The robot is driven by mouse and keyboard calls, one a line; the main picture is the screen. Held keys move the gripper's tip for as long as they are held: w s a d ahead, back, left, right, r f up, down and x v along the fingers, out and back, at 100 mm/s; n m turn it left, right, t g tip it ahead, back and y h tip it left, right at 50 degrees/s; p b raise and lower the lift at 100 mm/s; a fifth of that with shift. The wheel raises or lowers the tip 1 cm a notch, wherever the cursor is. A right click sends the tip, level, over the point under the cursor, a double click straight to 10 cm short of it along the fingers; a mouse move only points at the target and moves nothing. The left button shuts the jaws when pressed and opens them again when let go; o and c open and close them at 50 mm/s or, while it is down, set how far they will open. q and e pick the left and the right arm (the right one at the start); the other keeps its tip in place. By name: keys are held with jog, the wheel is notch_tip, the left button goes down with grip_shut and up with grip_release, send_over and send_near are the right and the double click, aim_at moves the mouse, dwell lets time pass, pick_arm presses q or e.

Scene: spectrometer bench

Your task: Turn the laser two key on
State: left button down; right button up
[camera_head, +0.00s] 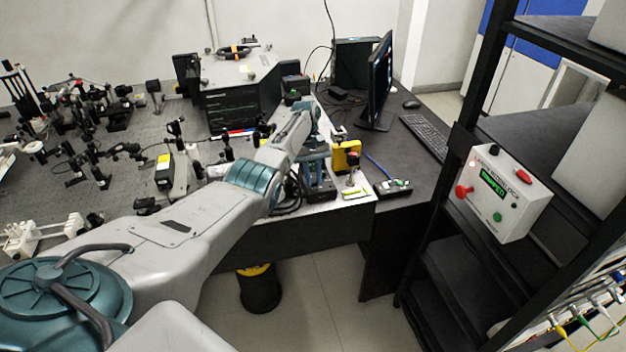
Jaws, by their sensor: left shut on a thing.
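My left arm reaches in from the lower left to the near right corner of the optical bench (346,208). My left gripper (318,172) is at the end of its teal wrist, pointing down among small dark devices there. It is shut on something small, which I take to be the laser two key. The key and the fingertips are too small and too covered by my wrist to make out clearly. My right gripper is not in view.
Optics crowd the bench at left. A monitor (380,78) and keyboard (426,134) are on the dark desk. A control box (500,195) hangs on the black rack at right.

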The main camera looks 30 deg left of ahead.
pick_arm(q)
jog(key=shift+m, duration=0.3)
dwell(0.4)
jog(key=c, duration=1.3)
grip_release()
jog(key=shift+b+v, duration=2.7)
jog(key=shift+v, duration=2.7)
jog(key=shift+d+f, duration=0.1)
